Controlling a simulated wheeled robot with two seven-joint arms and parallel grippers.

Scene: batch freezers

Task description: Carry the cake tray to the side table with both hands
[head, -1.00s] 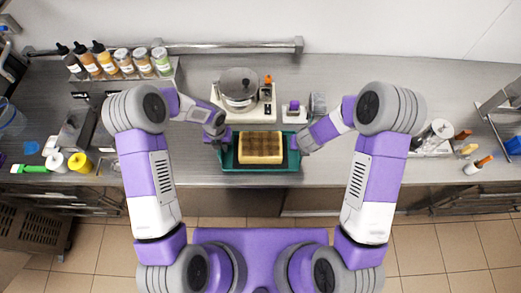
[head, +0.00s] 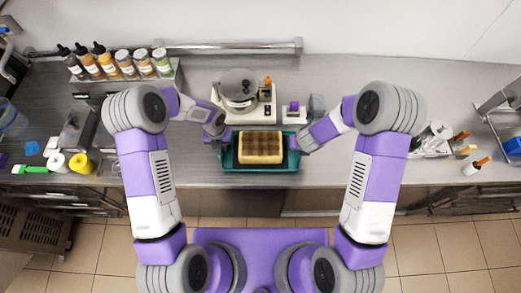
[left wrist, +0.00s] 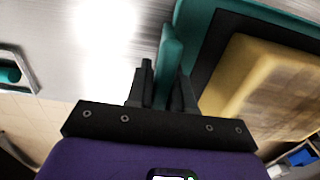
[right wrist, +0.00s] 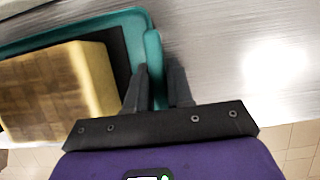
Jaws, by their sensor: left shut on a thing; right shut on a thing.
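The teal cake tray (head: 232,167) is at the front edge of the steel counter in the head view. A rectangular yellow-brown cake (head: 261,147) lies on its dark inner base. My left gripper (head: 222,137) is at the tray's left end; in the left wrist view its fingers (left wrist: 162,85) are shut on the teal handle (left wrist: 167,62). My right gripper (head: 298,142) is at the right end; in the right wrist view its fingers (right wrist: 157,88) are shut on the other handle (right wrist: 153,60). I cannot tell whether the tray touches the counter.
Behind the tray stands a scale-like appliance with a metal pot (head: 239,88). A row of bottles and jars (head: 115,64) is at the back left. Tape rolls (head: 80,163) lie on the left. Tools (head: 465,150) lie on the right. The counter (head: 340,170) right of the tray is clear.

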